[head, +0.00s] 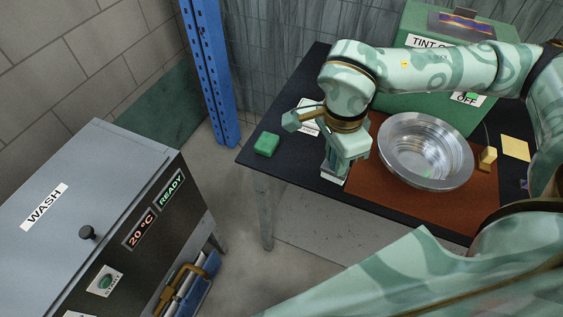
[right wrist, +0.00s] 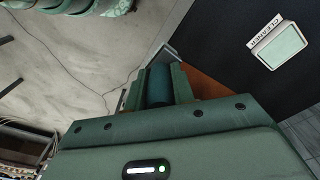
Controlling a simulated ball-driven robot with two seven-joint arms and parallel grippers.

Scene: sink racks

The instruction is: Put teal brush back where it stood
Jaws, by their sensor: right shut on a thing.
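My right gripper (head: 335,176) is over the front edge of the dark table (head: 312,66), at the left end of the brown mat (head: 371,200). In the right wrist view its jaws (right wrist: 160,82) are shut on a dark teal cylinder, a part of the teal brush (right wrist: 158,86). The rest of the brush is hidden by the gripper. In the head view I cannot make out the brush. Whether it touches the table or mat, I cannot tell. My left gripper is not in view.
A metal bowl (head: 425,150) stands on the mat right of the gripper, with a yellow block (head: 487,158) beside it. A green block (head: 267,144) lies at the table's left corner. A green machine (head: 420,104) stands behind. A wash cabinet (head: 100,215) stands left, across a floor gap.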

